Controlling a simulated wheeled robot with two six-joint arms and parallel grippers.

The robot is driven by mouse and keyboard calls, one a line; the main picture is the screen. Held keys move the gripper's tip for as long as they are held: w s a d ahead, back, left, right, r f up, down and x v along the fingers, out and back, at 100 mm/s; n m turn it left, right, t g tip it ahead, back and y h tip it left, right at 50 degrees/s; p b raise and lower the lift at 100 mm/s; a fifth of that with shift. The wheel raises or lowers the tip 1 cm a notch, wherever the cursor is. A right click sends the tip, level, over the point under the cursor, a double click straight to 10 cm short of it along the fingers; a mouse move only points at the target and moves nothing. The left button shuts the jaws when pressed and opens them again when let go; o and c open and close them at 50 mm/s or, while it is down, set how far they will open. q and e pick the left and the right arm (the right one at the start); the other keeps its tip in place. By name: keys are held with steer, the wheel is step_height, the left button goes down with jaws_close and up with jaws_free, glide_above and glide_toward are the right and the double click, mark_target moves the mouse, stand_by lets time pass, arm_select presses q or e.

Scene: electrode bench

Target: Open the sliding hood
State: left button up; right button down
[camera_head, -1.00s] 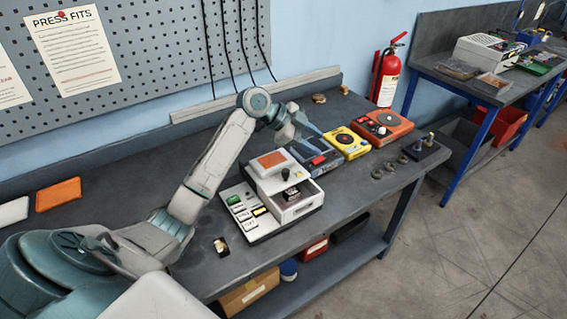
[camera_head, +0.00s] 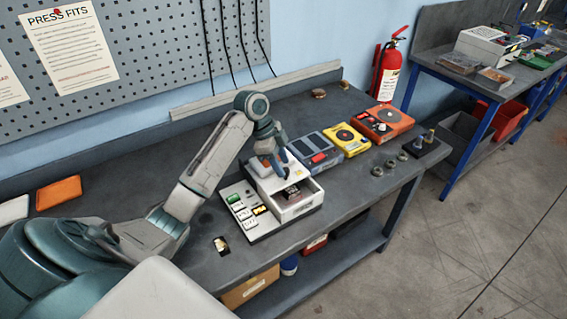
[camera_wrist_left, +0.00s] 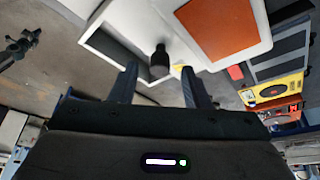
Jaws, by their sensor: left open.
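The sliding hood (camera_head: 262,183) is the white upper part of a white bench device (camera_head: 250,236). A black knob (camera_wrist_left: 160,62) stands at the hood's edge. In front of the hood, the device's white-walled compartment (camera_head: 300,208) is partly uncovered, with a dark object (camera_head: 291,191) inside. My left gripper (camera_head: 278,165) is open above the hood. In the left wrist view its fingertips (camera_wrist_left: 160,82) lie either side of the knob; contact cannot be told.
A grey device (camera_head: 318,152), a yellow one (camera_head: 347,138) and an orange one (camera_head: 383,123) stand in a row to the right. The bench (camera_head: 130,215) is mostly clear on the left.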

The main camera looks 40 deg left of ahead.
arm_select(q)
steer(key=shift+x, duration=0.75)
steer(key=shift+d+f, duration=0.15)
steer(key=shift+f, duration=0.1)
arm_select(e)
steer(key=shift+a+r, duration=0.25)
steer(key=shift+a, duration=0.1)
arm_select(q)
steer(key=shift+c, duration=0.2)
